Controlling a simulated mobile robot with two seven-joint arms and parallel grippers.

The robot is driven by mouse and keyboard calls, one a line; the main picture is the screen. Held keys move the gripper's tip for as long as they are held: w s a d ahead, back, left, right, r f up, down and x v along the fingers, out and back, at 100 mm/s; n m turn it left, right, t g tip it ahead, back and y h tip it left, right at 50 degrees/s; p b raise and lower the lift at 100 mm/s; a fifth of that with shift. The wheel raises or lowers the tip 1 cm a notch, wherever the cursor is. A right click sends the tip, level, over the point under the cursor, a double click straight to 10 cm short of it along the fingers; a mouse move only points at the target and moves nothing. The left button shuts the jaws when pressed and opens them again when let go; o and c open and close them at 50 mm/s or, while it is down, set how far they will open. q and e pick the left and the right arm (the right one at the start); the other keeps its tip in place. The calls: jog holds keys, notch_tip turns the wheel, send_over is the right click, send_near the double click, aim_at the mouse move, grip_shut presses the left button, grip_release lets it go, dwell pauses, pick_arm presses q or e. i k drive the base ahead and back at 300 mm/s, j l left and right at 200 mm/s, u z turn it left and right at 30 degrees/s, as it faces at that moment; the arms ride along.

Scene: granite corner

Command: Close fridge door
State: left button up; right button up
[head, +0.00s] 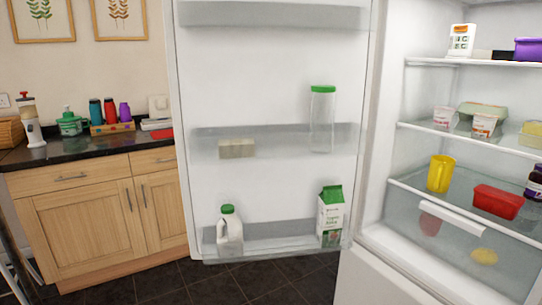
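The fridge door (265,85) stands wide open in the head view, its inner side facing me. It fills the middle of the picture, with its hinge side at the right by the fridge body. The open fridge (395,170) is at the right, with its shelves in plain view. The door's racks hold a clear bottle with a green lid (322,120), a small beige box (237,148), a milk jug (229,232) and a green and white carton (330,215). Neither of my grippers shows.
A wooden cabinet (85,215) with a dark countertop stands left, behind the door's free edge. Fridge shelves hold a yellow jug (440,174), a red container (497,201) and several other items. Dark tiled floor (200,280) is clear below the door.

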aim_at(236, 69)
jog(key=i+j+z, duration=0.4)
jog(key=j, duration=0.3)
jog(key=i+j+z, duration=0.15)
jog(key=j+z, duration=0.3)
jog(key=j, duration=0.3)
jog(key=i+j+z, duration=0.1)
jog(key=j+z, duration=0.3)
jog(key=j, duration=0.45)
jog(key=j+z, duration=0.4)
jog(key=j, duration=0.45)
jog(key=j+z, duration=0.45)
jog(key=j, duration=0.45)
jog(key=i+j+z, duration=0.15)
jog(key=j+z, duration=0.15)
jog(key=j, duration=0.2)
jog(key=i+j+z, duration=0.1)
jog(key=j+z, duration=0.25)
jog(key=j, duration=0.2)
jog(key=j+z, duration=0.3)
jog(key=j, duration=0.25)
jog(key=k, duration=0.4)
